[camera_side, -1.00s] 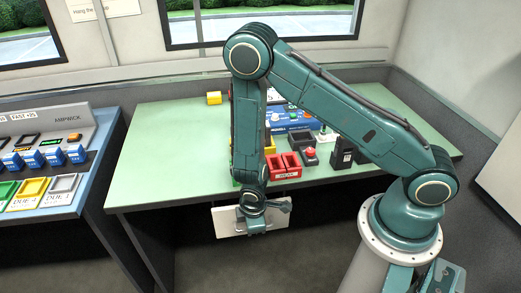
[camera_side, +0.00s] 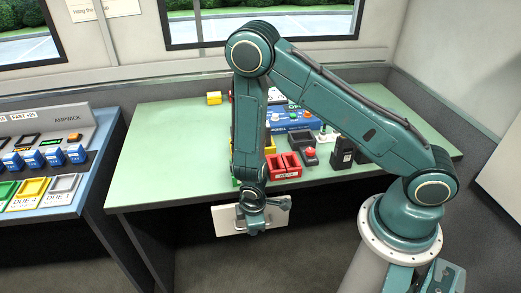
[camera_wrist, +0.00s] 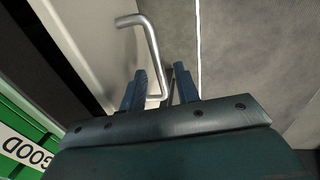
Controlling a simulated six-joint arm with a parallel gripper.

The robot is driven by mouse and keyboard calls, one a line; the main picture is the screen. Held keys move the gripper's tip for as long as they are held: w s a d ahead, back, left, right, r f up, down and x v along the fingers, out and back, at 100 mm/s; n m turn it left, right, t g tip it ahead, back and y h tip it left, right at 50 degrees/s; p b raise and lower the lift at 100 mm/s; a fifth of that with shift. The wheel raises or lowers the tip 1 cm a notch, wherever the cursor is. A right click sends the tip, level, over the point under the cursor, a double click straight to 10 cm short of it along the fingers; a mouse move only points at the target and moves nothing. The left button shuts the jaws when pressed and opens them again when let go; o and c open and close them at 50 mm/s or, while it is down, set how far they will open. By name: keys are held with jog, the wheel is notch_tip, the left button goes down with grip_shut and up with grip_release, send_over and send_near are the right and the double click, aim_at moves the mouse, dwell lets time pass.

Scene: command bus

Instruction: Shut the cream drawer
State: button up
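The cream drawer (camera_side: 280,216) sticks out from under the front edge of the green desk, its pale front showing in the side view. My gripper (camera_side: 252,228) is at that front, beside its metal handle. In the wrist view, the bent silver handle (camera_wrist: 152,45) runs down to between the two blue fingertips of my gripper (camera_wrist: 160,86). The fingers stand apart, with some gap on either side of the bar. The pale drawer front (camera_wrist: 85,40) lies to the left. The drawer's inside is hidden in the side view.
A control console (camera_side: 45,155) stands at the left. The floor space in front of the desk looks clear.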

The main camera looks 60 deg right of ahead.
notch_tip(320, 180, up, 13)
jog(key=s+a, duration=0.1)
jog(key=shift+s+a+r, duration=0.2)
jog(key=shift+s+a, duration=0.15)
dwell(0.6)
jog(key=c, duration=0.6)
jog(key=shift+a+f, duration=0.15)
grip_shut()
jog(key=a+f+n+t+h, duration=0.4)
jog(key=a+f+n, duration=0.3)
jog(key=n, duration=1)
jog(key=a, duration=0.3)
jog(key=shift+a+f+n+t+h, duration=0.2)
jog(key=shift+a+n+t+h, duration=0.2)
